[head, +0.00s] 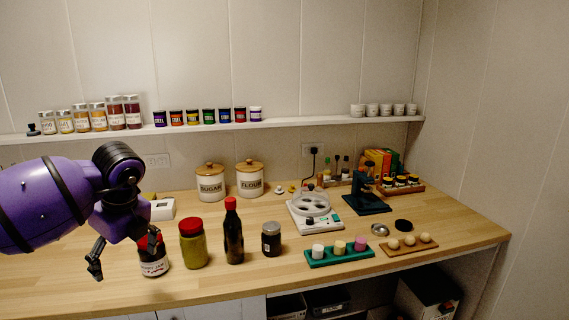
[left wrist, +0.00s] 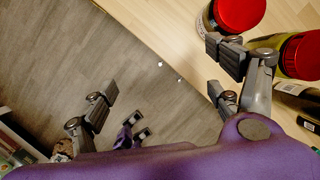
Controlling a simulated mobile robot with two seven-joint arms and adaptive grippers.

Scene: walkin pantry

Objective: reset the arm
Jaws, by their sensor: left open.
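My left arm comes in from the left in the head view. Its gripper (head: 122,254) is open and empty, pointing down at the front left of the counter. One finger hangs left of a red-lidded jar with a white label (head: 154,266); the other overlaps that jar's top in the picture. In the left wrist view my left gripper (left wrist: 160,85) has its fingers wide apart, with grey floor between them. A small purple part with dark fingers, seemingly my right gripper (left wrist: 132,137), shows far below; its opening is unclear. It is not in the head view.
The wooden counter (head: 90,288) carries a green-filled jar (head: 193,246), a dark bottle (head: 234,235) and a dark-lidded shaker (head: 271,240) right of the gripper. Canisters (head: 210,184) stand behind. A wall shelf (head: 300,123) holds spice jars. Floor (left wrist: 120,50) is open beyond the counter edge.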

